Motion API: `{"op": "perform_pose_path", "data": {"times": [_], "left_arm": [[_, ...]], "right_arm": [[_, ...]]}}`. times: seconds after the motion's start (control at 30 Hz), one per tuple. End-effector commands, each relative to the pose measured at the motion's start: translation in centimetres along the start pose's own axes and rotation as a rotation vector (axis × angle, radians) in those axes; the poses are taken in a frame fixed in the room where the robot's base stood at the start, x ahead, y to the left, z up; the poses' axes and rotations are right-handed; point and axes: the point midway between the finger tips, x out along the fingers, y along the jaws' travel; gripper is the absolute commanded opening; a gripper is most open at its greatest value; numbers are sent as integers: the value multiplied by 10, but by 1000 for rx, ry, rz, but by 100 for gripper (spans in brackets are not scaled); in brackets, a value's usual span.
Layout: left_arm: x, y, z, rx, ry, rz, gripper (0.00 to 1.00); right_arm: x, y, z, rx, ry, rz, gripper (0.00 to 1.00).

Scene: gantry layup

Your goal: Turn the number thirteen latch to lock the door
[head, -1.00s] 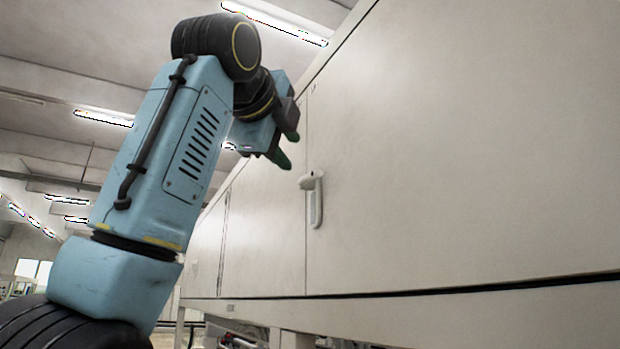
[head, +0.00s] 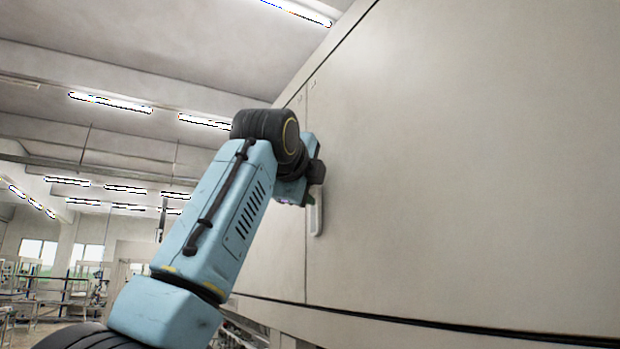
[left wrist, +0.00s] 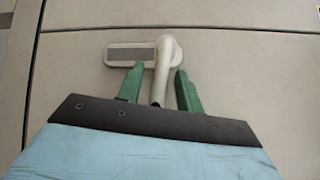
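The latch (left wrist: 163,62) is a pale handle on an oblong plate on the light cabinet door. In the left wrist view its handle lies between the two green fingers of my left gripper (left wrist: 157,92). The fingers are apart, with a visible gap at least on the right side of the handle. In the head view my left gripper (head: 313,188) is at the latch and covers its top; only the lower part of the latch plate (head: 315,220) shows. No number on the latch can be read. My right gripper is not in view.
The cabinet door (head: 450,180) is a broad flat wall filling the right side of the head view. A narrow door seam (left wrist: 180,32) runs close to the latch. Open workshop floor and benches (head: 40,290) lie far off at the left.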

Motion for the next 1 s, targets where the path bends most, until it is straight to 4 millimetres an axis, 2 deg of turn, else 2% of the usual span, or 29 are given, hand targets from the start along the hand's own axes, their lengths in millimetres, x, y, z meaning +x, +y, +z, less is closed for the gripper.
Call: {"op": "perform_pose_path", "data": {"times": [0.23,0.5,1.0], "left_arm": [[1,1,0,0,0,0,36],[0,0,0,0,1,0,1],[1,4,-1,31,-8,-29,0]], "right_arm": [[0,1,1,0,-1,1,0],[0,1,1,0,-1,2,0],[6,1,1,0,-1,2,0]]}}
